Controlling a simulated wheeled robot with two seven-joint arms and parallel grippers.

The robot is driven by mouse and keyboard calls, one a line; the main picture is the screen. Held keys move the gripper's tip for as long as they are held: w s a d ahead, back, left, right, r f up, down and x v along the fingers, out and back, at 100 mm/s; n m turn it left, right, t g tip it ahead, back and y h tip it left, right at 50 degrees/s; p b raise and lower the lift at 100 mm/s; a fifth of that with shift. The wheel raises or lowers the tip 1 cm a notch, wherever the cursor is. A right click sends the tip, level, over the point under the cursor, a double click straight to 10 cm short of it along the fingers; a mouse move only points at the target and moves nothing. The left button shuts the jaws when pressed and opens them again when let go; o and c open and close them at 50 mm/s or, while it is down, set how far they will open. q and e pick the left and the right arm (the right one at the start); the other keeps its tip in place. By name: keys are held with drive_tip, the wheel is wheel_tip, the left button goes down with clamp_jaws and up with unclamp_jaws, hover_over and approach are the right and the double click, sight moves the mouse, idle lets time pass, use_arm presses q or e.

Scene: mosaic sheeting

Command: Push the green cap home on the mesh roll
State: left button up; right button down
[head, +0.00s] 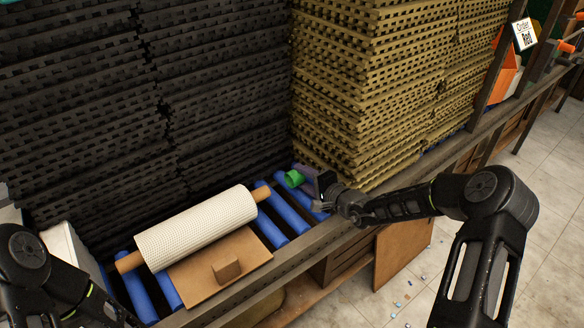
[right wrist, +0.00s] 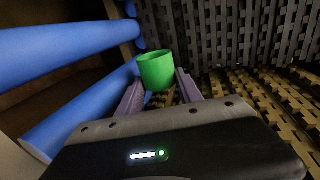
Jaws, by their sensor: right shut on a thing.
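The mesh roll (head: 197,228) is a white textured cylinder lying diagonally. A brown core end (head: 262,193) sticks out at its upper right and another (head: 128,262) at its lower left. My right gripper (head: 304,182) is shut on the green cap (head: 293,178), to the right of the upper-right core end, with a visible gap between cap and core. In the right wrist view the cap (right wrist: 156,70) sits between the two purple fingertips, its round rim facing up in the picture. My left arm shows at the lower left, but its gripper is out of view.
Blue rollers (head: 285,212) lie under and beside the roll. A brown board with a small block (head: 226,270) lies in front of it. Tall stacks of black mats (head: 80,110) and tan mats (head: 370,90) stand close behind. A dark rail (head: 320,240) runs along the front.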

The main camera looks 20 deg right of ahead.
sight(296, 182)
drive_tip(key=shift+w+a, duration=0.1)
drive_tip(key=shift+w, duration=0.25)
use_arm(q)
drive_tip(key=shift+w+a, duration=0.1)
drive_tip(key=shift+w, duration=0.2)
use_arm(e)
drive_tip(key=shift+s, duration=0.1)
drive_tip(key=shift+r, duration=0.1)
drive_tip(key=shift+s+a+b, duration=0.2)
drive_tip(key=shift+s+a, duration=0.1)
drive_tip(key=shift+a, duration=0.45)
drive_tip(key=shift+s+a+b, duration=0.15)
drive_tip(key=shift+s+a, duration=0.15)
drive_tip(key=shift+a, duration=0.4)
use_arm(q)
drive_tip(key=shift+f, duration=0.55)
use_arm(e)
drive_tip(key=shift+s+a, duration=0.25)
drive_tip(key=shift+a, duration=0.4)
drive_tip(key=shift+s+a, duration=0.25)
drive_tip(key=shift+a, duration=0.35)
use_arm(q)
drive_tip(key=shift+f+b, duration=0.6)
drive_tip(key=shift+b, duration=0.2)
drive_tip(key=shift+f+b, duration=0.3)
use_arm(e)
drive_tip(key=shift+s+a, duration=0.35)
drive_tip(key=shift+a, duration=0.55)
